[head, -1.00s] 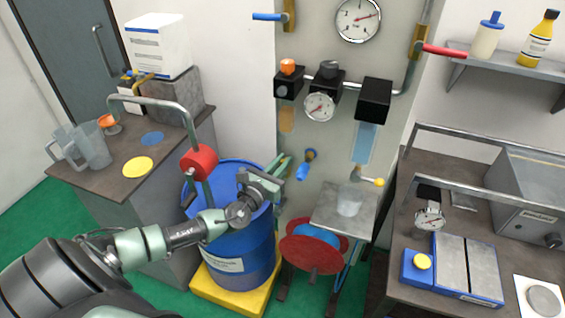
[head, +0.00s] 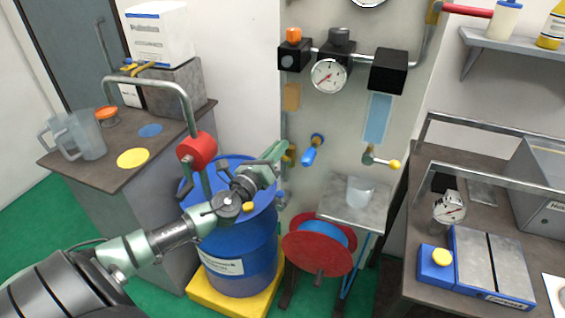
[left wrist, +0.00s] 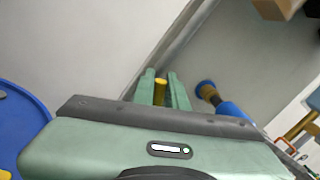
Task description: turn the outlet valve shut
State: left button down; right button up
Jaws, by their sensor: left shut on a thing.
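My left gripper (head: 276,151) reaches past the blue drum to the left edge of the grey wall panel. In the left wrist view its two green fingers (left wrist: 161,88) are closed on a small yellow valve handle (left wrist: 160,92). The fingers hide most of this handle in the head view, where brass shows beside them (head: 291,153). A blue-handled valve (head: 310,152) is just right of the fingers, apart from them; it also shows in the left wrist view (left wrist: 232,112). A valve with a yellow knob (head: 382,162) is further right. I cannot read which is labelled outlet. My right gripper is out of view.
A red hose reel (head: 318,247) and a small shelf with a clear cup (head: 360,191) are to the right. A side table (head: 75,160) is at left, a bench (head: 400,260) at right.

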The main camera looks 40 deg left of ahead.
pick_arm(q)
jog(key=shift+s+a+f+n+t+y+b, duration=0.1)
jog(key=shift+a+f+n+y+b, duration=0.55)
jog(key=shift+n+b, duration=1.4)
jog(key=shift+s+a+f+n+t+y+b, duration=0.15)
jog(key=shift+a+f+n+y+b, duration=0.25)
jog(key=shift+f+n+b, duration=1.55)
jog(key=shift+s+a+r+n+t+y+b, duration=0.1)
jog(key=shift+a+r+n+y+b, duration=0.45)
jog(key=shift+n, duration=2.75)
jog(key=shift+d+f+b, duration=0.2)
jog(key=shift+f+b, duration=0.2)
jog(key=shift+b, duration=0.05)
jog(key=c, duration=1.4)
grip_release()
jog(key=shift+c, duration=0.2)
jog(key=b+v, duration=0.1)
jog(key=v, duration=0.7)
